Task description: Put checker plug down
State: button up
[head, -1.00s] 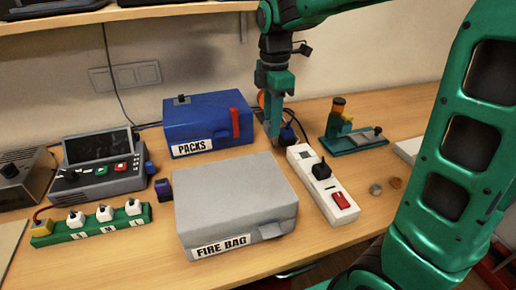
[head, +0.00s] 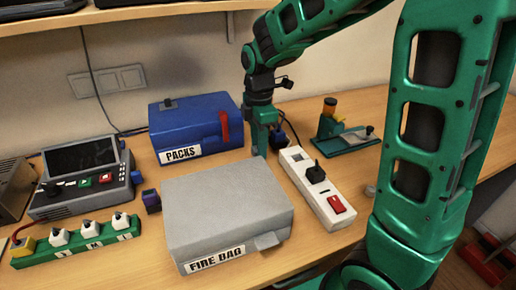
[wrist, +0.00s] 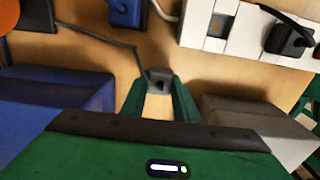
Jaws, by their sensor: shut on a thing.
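My gripper (head: 261,150) points down in the gap between the blue PACKS box (head: 190,128) and the white power strip (head: 318,188), behind the grey FIRE BAG box (head: 228,210). In the wrist view my gripper (wrist: 159,90) has its fingers on either side of a small dark plug (wrist: 158,76), which I take to be the checker plug. A dark cable (wrist: 95,36) runs from it to the upper left. The plug is low over the wooden table; I cannot tell whether it touches. In the head view the fingers hide it.
A black plug (head: 316,174) sits in the power strip. A dark blue block (head: 278,140) stands close right of my gripper. A tester with a screen (head: 83,178) and a green strip (head: 76,240) with white plugs are at left. A teal fixture (head: 340,130) stands at right.

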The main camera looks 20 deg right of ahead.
jog(key=shift+f, duration=0.45)
jog(key=shift+f, duration=0.15)
jog(key=o, duration=1.1)
jog(key=shift+c, duration=0.2)
notch_tip(320, 180, up, 12)
jog(key=s+d+f+m, duration=0.2)
jog(key=s+d+m, duration=0.3)
jog(key=s+m, duration=0.3)
jog(key=s+d+f+m, duration=0.3)
jog(key=s+d+m, duration=0.3)
jog(key=s+m, duration=0.2)
jog(key=s+d+f+m, duration=0.2)
jog(key=s+d+m, duration=0.4)
jog(key=s+m, duration=0.2)
jog(key=shift+s+d+f, duration=0.1)
jog(key=shift+s+f, duration=0.1)
jog(key=shift+s, duration=0.4)
jog(key=shift+s+d+f, duration=0.1)
jog(key=shift+s+f, duration=0.05)
jog(key=shift+s, duration=0.45)
